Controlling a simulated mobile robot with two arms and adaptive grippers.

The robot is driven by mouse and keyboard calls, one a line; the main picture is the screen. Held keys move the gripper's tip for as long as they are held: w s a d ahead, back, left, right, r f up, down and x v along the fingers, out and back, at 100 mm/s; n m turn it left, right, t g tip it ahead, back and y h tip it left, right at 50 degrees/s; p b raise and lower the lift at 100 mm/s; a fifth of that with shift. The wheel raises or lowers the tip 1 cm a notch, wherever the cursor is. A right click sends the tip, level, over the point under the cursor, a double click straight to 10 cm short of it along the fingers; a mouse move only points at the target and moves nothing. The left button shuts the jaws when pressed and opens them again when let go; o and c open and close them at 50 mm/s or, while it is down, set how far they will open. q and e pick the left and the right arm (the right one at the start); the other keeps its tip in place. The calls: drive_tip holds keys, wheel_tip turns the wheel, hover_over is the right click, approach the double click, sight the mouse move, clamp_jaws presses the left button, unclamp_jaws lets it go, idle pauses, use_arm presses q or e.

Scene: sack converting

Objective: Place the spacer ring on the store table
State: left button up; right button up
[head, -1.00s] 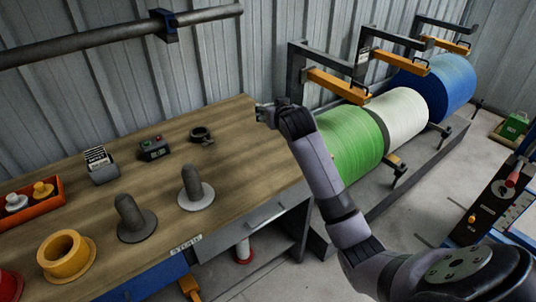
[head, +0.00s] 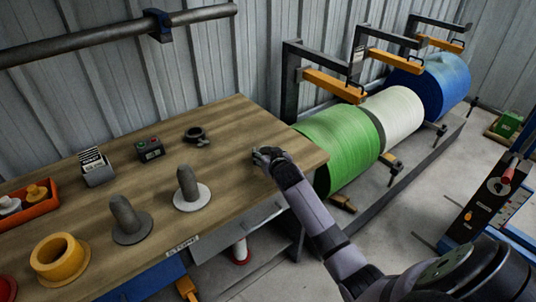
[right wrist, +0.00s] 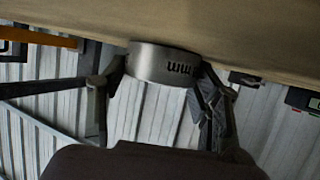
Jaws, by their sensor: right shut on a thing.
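The spacer ring (right wrist: 162,63) is a short grey metal cylinder with dark marks on its side, seen in the right wrist view. My right gripper (right wrist: 163,82) is shut on it, one finger on either side. In the head view my right gripper (head: 266,156) is at the right end of the wooden table (head: 235,125), and the ring is not clearly visible there. In the wrist view the ring's edge meets the tabletop in the picture; I cannot tell whether it touches. My left gripper is not in view.
Two dark pegs (head: 188,184) (head: 125,215) with round bases, a yellow flanged ring (head: 60,259), a dark clamp-like ring (head: 197,136), a button box (head: 149,149) and an orange bin (head: 38,207) stand on the table. Green, white and blue rolls (head: 345,148) are at right. Tabletop near my gripper is clear.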

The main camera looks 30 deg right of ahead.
drive_tip(key=o, duration=1.6)
drive_tip(key=shift+c, duration=0.2)
drive_tip(key=shift+s, duration=0.1)
drive_tip(key=v, duration=1.2)
drive_tip(key=shift+p, duration=0.3)
